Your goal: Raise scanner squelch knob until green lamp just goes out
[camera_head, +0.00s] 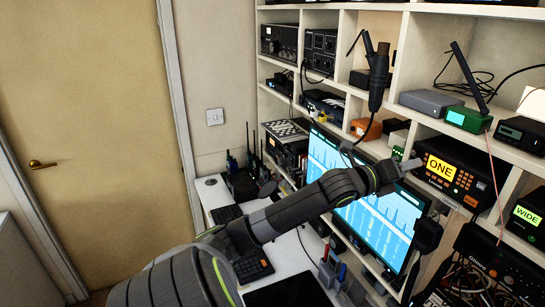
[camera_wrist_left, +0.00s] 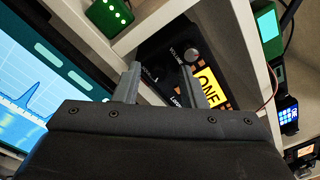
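A black radio with a yellow display reading ONE (camera_head: 440,168) sits in a cubby at the right; it may be the scanner. In the wrist view its yellow display (camera_wrist_left: 208,88) is partly behind a finger. A round knob (camera_wrist_left: 191,55) shows on its face above the display. My left gripper (camera_head: 408,164) is at the radio's left side; in the wrist view its two fingers (camera_wrist_left: 158,72) stand apart with nothing between them, pointing at the radio's face. I cannot make out a lit green lamp on this radio. My right gripper is not in view.
A monitor (camera_head: 385,222) stands below my left arm. A small green-faced box (camera_head: 397,153) is close by the gripper, also in the wrist view (camera_wrist_left: 110,15). A microphone (camera_head: 378,80) hangs above. A second radio reads WIDE (camera_head: 526,214). Shelf edges surround the cubby.

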